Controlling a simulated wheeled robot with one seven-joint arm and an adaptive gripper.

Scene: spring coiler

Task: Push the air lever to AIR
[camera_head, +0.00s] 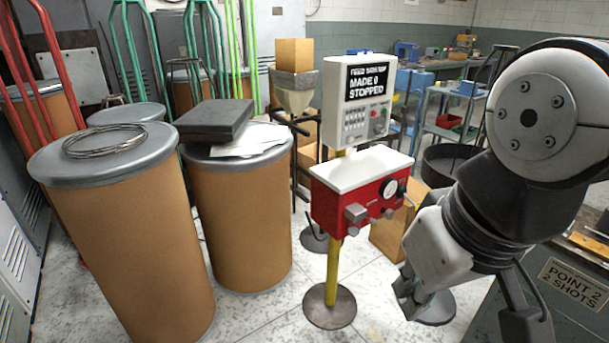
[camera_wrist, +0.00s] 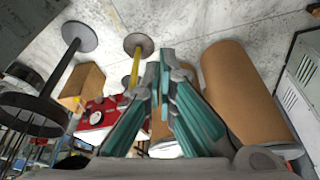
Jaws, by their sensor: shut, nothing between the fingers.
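The red control box (camera_head: 352,202) with a white top stands on a yellow post in the head view. Its front carries a round gauge (camera_head: 389,188), a grey block (camera_head: 356,212) and small knobs. I cannot tell for sure which part is the air lever, and no AIR marking is legible. My gripper (camera_head: 410,303) is shut and empty, low and to the right of the box, apart from it in the picture. In the wrist view my fingers (camera_wrist: 167,68) come together at the tips, with the red box (camera_wrist: 88,128) to their left, partly hidden.
A white panel (camera_head: 343,92) reading "MADE 0 STOPPED" stands above the box. Two big brown drums (camera_head: 238,215) (camera_head: 135,245) stand at left. A cardboard box (camera_head: 390,240) is behind the post. A bench edge with a "POINT 2" sign (camera_head: 570,284) is at right.

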